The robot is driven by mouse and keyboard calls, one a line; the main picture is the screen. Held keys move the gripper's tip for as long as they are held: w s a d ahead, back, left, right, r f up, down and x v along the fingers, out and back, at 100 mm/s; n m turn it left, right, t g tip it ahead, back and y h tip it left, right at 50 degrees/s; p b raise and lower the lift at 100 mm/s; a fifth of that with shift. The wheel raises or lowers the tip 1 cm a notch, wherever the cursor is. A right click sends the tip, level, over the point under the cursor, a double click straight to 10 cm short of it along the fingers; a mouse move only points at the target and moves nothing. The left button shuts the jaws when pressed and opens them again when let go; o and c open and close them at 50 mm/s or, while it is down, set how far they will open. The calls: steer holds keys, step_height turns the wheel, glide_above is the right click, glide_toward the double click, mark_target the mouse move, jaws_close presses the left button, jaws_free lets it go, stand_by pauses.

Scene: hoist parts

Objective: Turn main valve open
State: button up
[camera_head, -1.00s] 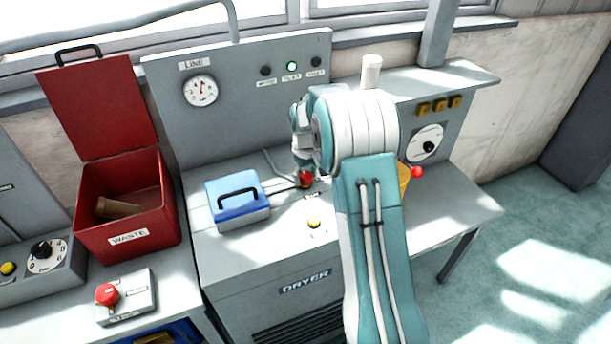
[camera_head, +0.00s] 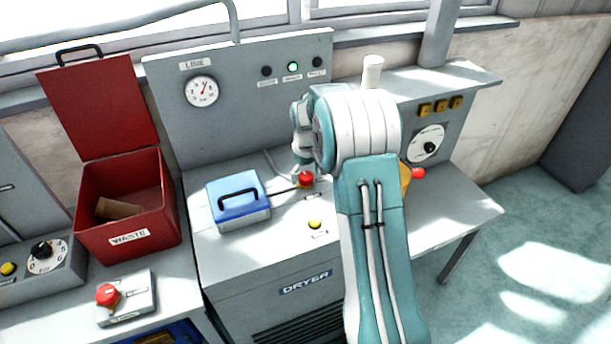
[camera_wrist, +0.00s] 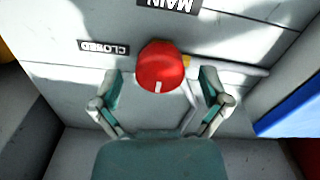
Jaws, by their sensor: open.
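The main valve is a round red knob (camera_wrist: 161,66) with a short white mark pointing toward the bottom of the wrist view. Upside-down labels reading MAIN (camera_wrist: 168,4) and CLOSED (camera_wrist: 103,47) are on the panel near it. My gripper (camera_wrist: 160,78) is open, one finger on each side of the knob, with visible gaps. I cannot tell how far the fingertips are above the panel. In the head view the red knob (camera_head: 306,180) sits on the dryer top, right of the blue box, below my wrist; the fingers are not clear there.
A blue box with a black handle (camera_head: 238,196) stands close left of the valve. A yellow button (camera_head: 314,224) is in front. Thin grey pipes run by the knob. The upright panel with a gauge (camera_head: 202,92) and green lamp (camera_head: 293,67) stands behind.

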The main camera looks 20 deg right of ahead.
mark_target(306, 175)
step_height(306, 175, up, 11)
steer(key=shift+r, duration=0.2)
stand_by(0.5)
steer(key=s+a+r+m+t, duration=0.1)
steer(key=s+a+r, duration=0.3)
steer(key=s+r, duration=0.25)
steer(key=s+a+r+t, duration=0.25)
steer(key=s+r, duration=0.25)
steer(key=s, duration=0.3)
steer(key=s+a+f+t, duration=0.1)
steer(key=s+a, duration=0.1)
steer(key=s, duration=0.7)
steer(key=s+a+f+m+t, duration=0.1)
steer(key=s+a, duration=0.2)
steer(key=s, duration=0.6)
steer(key=shift+a, duration=0.15)
steer(key=shift+f, duration=0.1)
